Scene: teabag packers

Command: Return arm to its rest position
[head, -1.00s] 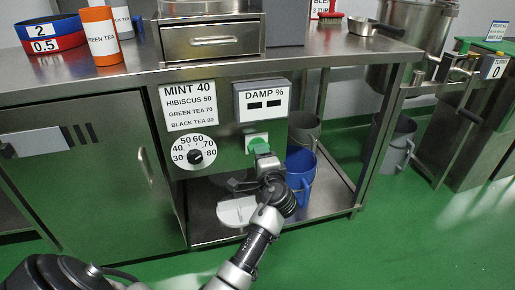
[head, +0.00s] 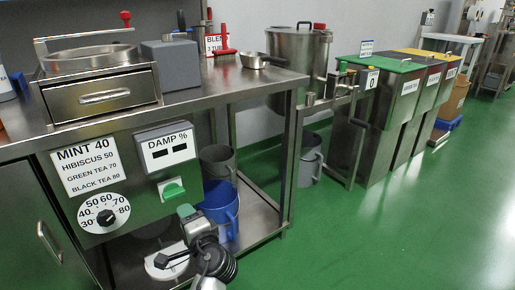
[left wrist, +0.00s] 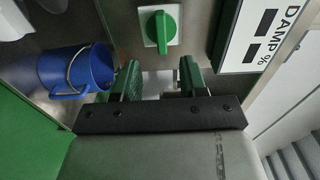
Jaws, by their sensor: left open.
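My left gripper (head: 177,240) is low in front of the steel cabinet in the head view, with its arm coming up from the bottom edge. Its jaws are open and empty, and the two green-padded fingers (left wrist: 160,78) stand apart in the left wrist view. The green knob (head: 173,189) on a white plate is on the cabinet front, above and apart from the gripper. In the left wrist view the knob (left wrist: 160,28) lies beyond the fingertips. My right gripper is in neither view.
A blue bucket (head: 222,207) stands on the lower shelf, right beside the gripper. The damp display (head: 166,148), the dial (head: 105,217) and the tea sign (head: 88,170) are on the cabinet front. Green floor (head: 400,240) is clear to the right.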

